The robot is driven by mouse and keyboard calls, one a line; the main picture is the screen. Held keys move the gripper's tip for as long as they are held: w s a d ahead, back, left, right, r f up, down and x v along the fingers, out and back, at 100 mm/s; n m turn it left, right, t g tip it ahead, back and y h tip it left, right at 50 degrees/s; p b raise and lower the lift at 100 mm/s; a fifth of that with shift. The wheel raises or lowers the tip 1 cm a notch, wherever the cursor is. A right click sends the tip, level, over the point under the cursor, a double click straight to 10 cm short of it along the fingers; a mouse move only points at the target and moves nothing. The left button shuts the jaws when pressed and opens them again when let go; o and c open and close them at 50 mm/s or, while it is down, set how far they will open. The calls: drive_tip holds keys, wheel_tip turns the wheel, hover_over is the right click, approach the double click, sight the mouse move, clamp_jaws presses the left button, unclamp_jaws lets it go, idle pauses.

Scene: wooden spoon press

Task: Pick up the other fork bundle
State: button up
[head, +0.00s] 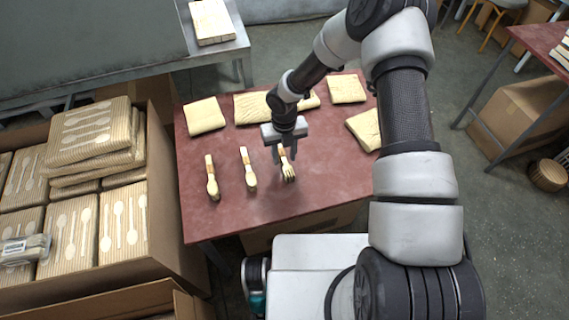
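A bundle of wooden forks (288,172) lies on the red table, tines toward the table's front edge. My gripper (285,156) points down over the handle end of this bundle. Its two fingers are apart, one on each side of the handle, with a gap wider than the handle. Whether the fingertips touch the table cannot be told. To the left lie two more banded wooden utensil bundles, one in the middle (248,169) and one at the far left (212,178); their heads look rounded, like spoons.
The red table (230,215) has free room in front of the bundles. Several tan packs, such as the left one (204,116), lie along its back and right. An open carton (180,235) of patterned packs stands at the left. A grey bench (215,50) stands behind.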

wheel_tip(320, 180, down, 3)
drive_tip(key=shift+r, duration=0.1)
clamp_jaws()
